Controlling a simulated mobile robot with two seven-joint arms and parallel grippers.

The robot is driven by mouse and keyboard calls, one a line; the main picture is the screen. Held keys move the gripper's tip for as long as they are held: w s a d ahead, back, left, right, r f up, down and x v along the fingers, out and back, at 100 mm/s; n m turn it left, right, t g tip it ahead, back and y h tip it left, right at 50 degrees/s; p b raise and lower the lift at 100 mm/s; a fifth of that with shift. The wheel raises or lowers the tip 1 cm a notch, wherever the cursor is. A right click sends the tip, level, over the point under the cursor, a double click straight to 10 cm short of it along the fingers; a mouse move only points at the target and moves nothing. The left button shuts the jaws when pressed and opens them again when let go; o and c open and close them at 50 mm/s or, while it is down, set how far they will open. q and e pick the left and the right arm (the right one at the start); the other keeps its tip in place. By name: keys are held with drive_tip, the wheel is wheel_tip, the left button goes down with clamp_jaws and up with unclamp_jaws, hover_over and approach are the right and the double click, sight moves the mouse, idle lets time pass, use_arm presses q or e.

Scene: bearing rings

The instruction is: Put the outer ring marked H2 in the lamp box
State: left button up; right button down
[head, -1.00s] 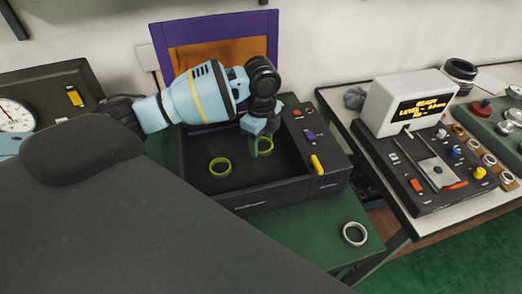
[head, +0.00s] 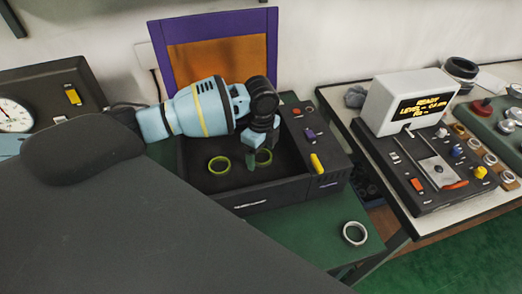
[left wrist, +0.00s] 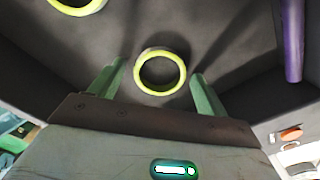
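The lamp box (head: 270,193) is a dark open box with its purple-framed lid (head: 222,50) raised at the back. Two yellow-green rings are inside: one at the left (head: 219,165) and one under my left gripper (head: 264,157). My left gripper (head: 259,150) points down into the box. In the left wrist view its fingers (left wrist: 159,72) are apart, with the nearer ring (left wrist: 160,72) on the floor between and beyond their tips, touching neither. The other ring (left wrist: 78,4) is cut off at the top. I cannot read any ring marking. My right gripper is not in view.
A silver ring (head: 355,234) lies on the green table (head: 310,235) in front of the box. A control panel with a yellow switch (head: 316,162) forms the box's right side. A dial gauge stands at left.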

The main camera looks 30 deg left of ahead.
sight(261, 156)
use_arm(q)
wheel_tip(261, 156, up, 12)
drive_tip(key=shift+r+p, duration=0.2)
drive_tip(key=shift+p, duration=0.25)
idle(0.4)
drive_tip(key=shift+f, duration=0.1)
idle(1.1)
